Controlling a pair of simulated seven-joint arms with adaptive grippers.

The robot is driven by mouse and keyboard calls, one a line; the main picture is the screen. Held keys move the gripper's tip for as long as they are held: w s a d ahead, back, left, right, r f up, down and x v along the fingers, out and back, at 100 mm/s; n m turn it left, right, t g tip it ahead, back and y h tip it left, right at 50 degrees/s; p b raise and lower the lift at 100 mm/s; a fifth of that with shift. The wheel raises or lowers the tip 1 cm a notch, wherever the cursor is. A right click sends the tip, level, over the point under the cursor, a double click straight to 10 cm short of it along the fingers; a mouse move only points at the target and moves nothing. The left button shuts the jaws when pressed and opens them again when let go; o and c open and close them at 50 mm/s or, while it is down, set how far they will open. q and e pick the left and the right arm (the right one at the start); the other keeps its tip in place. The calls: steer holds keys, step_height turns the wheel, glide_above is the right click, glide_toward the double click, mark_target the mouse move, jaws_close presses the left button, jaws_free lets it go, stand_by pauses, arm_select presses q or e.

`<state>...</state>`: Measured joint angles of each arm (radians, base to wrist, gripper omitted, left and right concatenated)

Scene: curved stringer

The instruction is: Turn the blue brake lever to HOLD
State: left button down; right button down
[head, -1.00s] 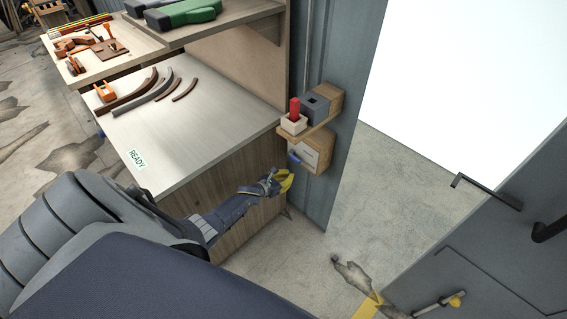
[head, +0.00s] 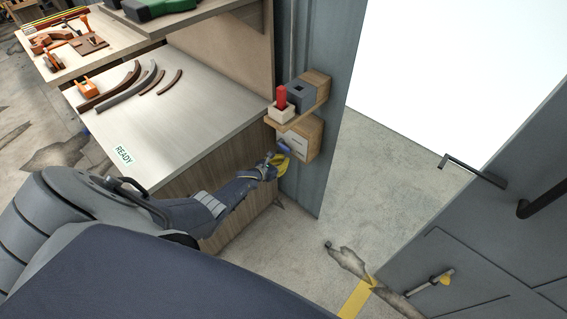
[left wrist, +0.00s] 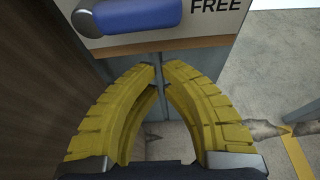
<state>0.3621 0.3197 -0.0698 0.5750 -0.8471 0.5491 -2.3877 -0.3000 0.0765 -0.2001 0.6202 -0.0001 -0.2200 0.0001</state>
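The blue brake lever (head: 284,146) is on the front of a small wooden box with a pale face plate (head: 300,139), fixed to a grey post. In the left wrist view the lever (left wrist: 142,15) lies nearly level at the top edge, with the word FREE (left wrist: 216,6) to its right. HOLD is not in view. My left gripper (head: 284,162) is just below the lever, apart from it. Its yellow fingers (left wrist: 160,70) curve together in the left wrist view, tips almost meeting, with nothing between them. My right gripper is not in view.
A wooden shelf (head: 313,110) above the box carries a grey block (head: 301,95) and a red peg (head: 281,97) in a pale holder. A workbench (head: 140,110) with curved strips stands left. A grey door panel (head: 480,235) stands right, with open floor between.

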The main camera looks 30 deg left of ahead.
mark_target(284, 146)
arm_select(q)
steer(key=shift+d+r, duration=0.1)
steer(key=shift+r, duration=1.35)
steer(key=shift+s+r, duration=0.1)
steer(key=shift+d+r+n, duration=0.1)
steer(key=shift+r+n, duration=0.05)
steer(key=shift+n, duration=0.25)
